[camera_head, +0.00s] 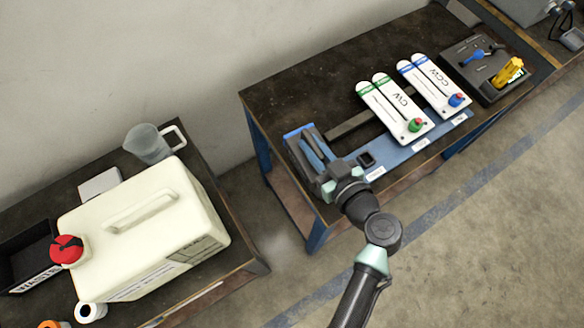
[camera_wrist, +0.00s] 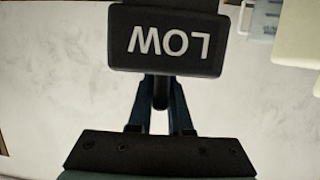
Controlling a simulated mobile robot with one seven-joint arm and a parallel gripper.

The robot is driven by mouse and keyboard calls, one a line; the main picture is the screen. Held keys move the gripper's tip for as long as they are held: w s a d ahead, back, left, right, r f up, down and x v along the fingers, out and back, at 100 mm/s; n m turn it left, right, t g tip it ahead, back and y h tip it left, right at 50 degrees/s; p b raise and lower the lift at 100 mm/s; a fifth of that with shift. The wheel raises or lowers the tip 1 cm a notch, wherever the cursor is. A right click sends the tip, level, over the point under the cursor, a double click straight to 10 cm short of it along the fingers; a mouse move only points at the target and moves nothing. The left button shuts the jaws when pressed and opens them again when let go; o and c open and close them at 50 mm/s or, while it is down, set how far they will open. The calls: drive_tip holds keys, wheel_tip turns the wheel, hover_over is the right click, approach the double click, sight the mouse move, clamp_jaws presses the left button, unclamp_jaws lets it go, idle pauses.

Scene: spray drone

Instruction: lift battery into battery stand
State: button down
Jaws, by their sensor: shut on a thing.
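My gripper (camera_head: 313,146) is at the near left end of the dark workbench, its blue fingers pointing up and left. In the wrist view, my gripper (camera_wrist: 161,80) is shut on a dark battery (camera_wrist: 168,12) whose face reads "LOW", upside down in the picture. In the head view, a dark grey block with a blue top strip (camera_head: 298,131) is at the fingertips. I cannot tell there where battery and stand part. A blue base strip (camera_head: 395,158) with white labels and a small dark square socket (camera_head: 367,160) runs along the bench front.
White CW (camera_head: 396,108) and CCW (camera_head: 433,86) panels lie on the bench, with a dark box (camera_head: 487,72) holding a yellow tool (camera_head: 508,72) beyond. A lower table at left holds a cream canister (camera_head: 145,230), a clear jug (camera_head: 148,143) and a black waste bin (camera_head: 28,250).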

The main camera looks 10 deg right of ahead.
drive_tip(key=shift+n+y, duration=0.4)
drive_tip(key=d, duration=0.1)
drive_tip(key=w+d+r, duration=0.1)
drive_tip(key=d+r, duration=0.1)
drive_tip(key=shift+w+d+r, duration=0.15)
drive_tip(key=shift+w+r, duration=0.05)
drive_tip(key=shift+w, duration=0.1)
drive_tip(key=shift+f+b, duration=0.1)
drive_tip(key=shift+b, duration=0.35)
drive_tip(key=shift+s+f, duration=0.1)
wheel_tip(320, 180, down, 6)
drive_tip(key=b, duration=0.6)
drive_tip(key=shift+r, duration=0.25)
drive_tip(key=shift+b, duration=1.05)
idle(1.1)
drive_tip(key=shift+f+b, duration=2.9)
drive_tip(key=shift+b, duration=0.35)
